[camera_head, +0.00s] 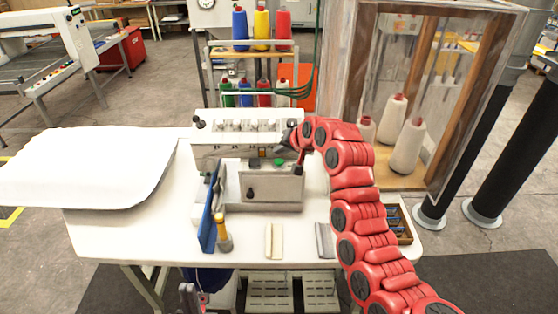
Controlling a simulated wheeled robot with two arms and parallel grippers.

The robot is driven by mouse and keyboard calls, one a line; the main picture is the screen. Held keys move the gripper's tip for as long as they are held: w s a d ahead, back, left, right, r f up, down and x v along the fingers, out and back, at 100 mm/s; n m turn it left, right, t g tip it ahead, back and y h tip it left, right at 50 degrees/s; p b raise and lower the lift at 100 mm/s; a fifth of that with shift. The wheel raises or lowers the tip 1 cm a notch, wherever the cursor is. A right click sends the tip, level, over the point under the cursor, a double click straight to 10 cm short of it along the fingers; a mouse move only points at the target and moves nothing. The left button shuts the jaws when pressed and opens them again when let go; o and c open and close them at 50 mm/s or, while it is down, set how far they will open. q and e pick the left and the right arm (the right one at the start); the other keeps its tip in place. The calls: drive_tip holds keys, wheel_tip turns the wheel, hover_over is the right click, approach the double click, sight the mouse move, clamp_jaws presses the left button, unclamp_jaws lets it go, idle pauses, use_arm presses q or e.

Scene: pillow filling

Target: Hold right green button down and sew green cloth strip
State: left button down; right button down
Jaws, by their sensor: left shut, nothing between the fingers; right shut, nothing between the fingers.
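The grey sewing machine (275,193) stands on the white table. My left gripper (189,297) is shut and empty low at the bottom edge, in front of the table. I cannot pick out a green cloth strip; a pale cream strip (274,240) lies in front of the machine.
A large white pillow-like sheet (85,165) covers the table's left. A blue panel (211,210) and a yellow-handled tool (222,232) stand left of the machine. A grey strip (324,240) lies beside my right arm. Thread spools (261,28) stand on a rack behind.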

sight(281, 163)
drive_tip(key=shift+r+p, duration=0.6)
drive_tip(key=shift+r, duration=1.5)
drive_tip(key=shift+f, duration=0.1)
